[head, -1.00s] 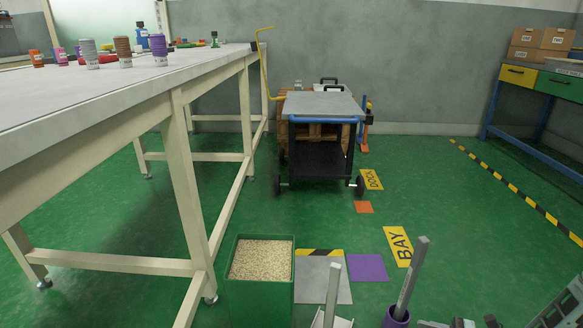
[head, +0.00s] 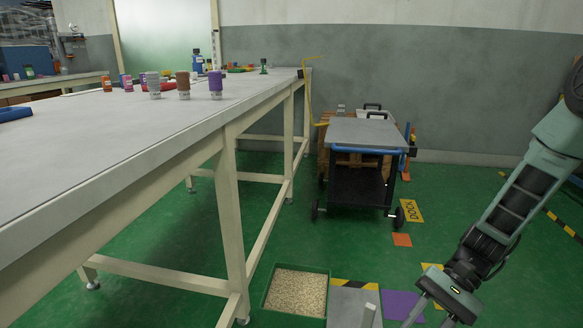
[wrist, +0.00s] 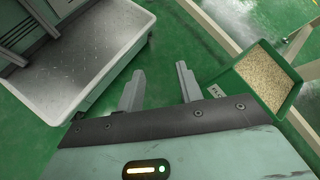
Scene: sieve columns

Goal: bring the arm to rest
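My arm comes in from the right edge of the head view, bent downward. My gripper (head: 428,317) is low, over the floor near the bottom edge. The wrist view shows its two grey fingers (wrist: 160,84) apart with green floor between them and nothing held. The gripper touches nothing that I can see.
A green bin of grains (head: 297,293) stands on the floor left of my gripper; it also shows in the wrist view (wrist: 270,75). A long bench (head: 120,150) with grey, brown and purple columns (head: 215,84) fills the left. A cart (head: 362,135) stands behind.

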